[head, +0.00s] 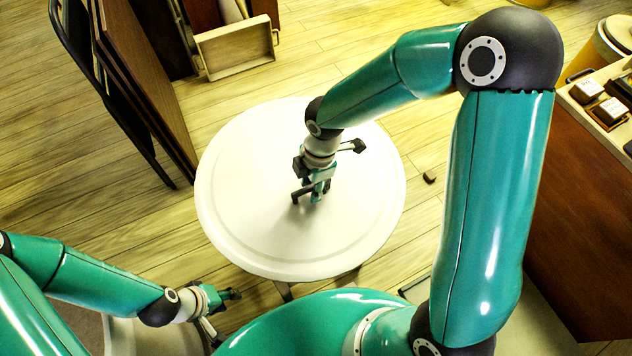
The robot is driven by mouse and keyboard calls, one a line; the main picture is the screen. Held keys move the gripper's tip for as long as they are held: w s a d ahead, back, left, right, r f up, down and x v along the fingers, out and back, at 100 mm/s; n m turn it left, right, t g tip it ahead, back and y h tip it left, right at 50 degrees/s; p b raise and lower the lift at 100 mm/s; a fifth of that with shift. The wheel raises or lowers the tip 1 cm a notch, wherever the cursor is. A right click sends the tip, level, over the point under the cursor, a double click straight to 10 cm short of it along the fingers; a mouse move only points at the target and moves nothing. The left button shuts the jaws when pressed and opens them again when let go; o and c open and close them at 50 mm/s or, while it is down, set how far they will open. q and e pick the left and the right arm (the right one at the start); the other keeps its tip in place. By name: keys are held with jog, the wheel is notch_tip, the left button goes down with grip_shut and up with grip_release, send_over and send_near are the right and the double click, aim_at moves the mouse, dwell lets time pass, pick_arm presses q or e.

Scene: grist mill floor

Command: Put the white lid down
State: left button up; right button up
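A large round white disc (245,215), which looks like the white lid, lies level in the middle of the head view. It has a faint raised ring inside its rim. I cannot tell whether it is a separate lid on a round white top or one piece. My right gripper (318,190) points down near its centre. Dark parts spread to either side of the wrist there. The view from above hides whether its fingers close on a knob or touch the surface. My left gripper (224,311) is low at the left, clear of the disc, with its fingers apart and empty.
Brown panels (150,95) lean at the left beside the disc. A shallow wooden tray (235,48) is at the back. A cabinet (580,215) with small items on top stands at the right. A small dark block (429,177) lies on the plank floor.

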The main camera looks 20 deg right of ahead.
notch_tip(320, 180, up, 12)
jog(key=d+p, duration=0.1)
jog(key=p, duration=0.1)
jog(key=shift+d+p, duration=0.25)
jog(key=shift+p, duration=0.05)
jog(key=shift+s, duration=0.1)
dwell(0.4)
